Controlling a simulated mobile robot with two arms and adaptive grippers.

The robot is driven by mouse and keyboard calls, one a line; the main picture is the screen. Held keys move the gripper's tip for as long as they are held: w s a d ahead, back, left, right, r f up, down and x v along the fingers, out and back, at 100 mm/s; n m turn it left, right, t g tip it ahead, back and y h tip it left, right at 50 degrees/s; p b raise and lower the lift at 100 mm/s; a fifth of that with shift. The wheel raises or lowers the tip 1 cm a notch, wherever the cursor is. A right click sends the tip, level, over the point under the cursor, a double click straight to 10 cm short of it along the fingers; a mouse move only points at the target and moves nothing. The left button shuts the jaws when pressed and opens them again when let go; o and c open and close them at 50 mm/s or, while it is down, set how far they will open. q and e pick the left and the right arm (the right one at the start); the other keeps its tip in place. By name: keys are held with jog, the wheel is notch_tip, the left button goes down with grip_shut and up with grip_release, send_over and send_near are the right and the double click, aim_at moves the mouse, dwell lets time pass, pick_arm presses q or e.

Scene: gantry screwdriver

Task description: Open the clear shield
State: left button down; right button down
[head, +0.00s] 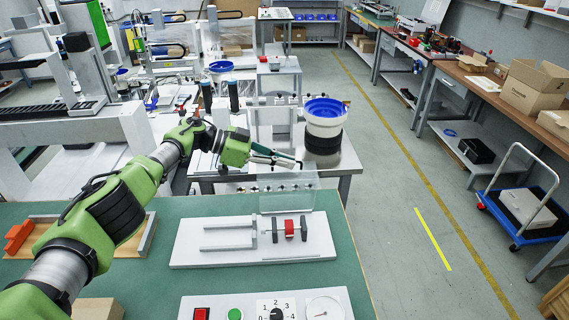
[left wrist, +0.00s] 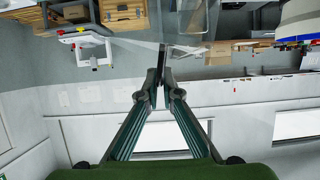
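The clear shield (head: 287,197) is a see-through panel standing raised at the back of the white fixture plate (head: 190,250), in the head view. My left gripper (head: 297,163) reaches in from the left, at the shield's upper edge. In the left wrist view, the fingertips (left wrist: 165,80) are close together around a narrow dark piece, which looks like the shield's grip. The panel itself is very faint there. A red block (head: 289,229) sits in a clamp on the fixture, uncovered in front of the shield. My right gripper is not in view.
A control panel (head: 244,306) with red and green buttons, a dial and a gauge lies at the front of the green table (head: 345,262). A blue-and-white bowl feeder (head: 325,118) stands on the bench behind. A wooden-edged tray (head: 148,236) lies at left under my arm.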

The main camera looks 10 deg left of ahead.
pick_arm(q)
jog(key=c, duration=2.2)
grip_release()
jog(key=shift+c, duration=0.2)
jog(key=v, duration=1.2)
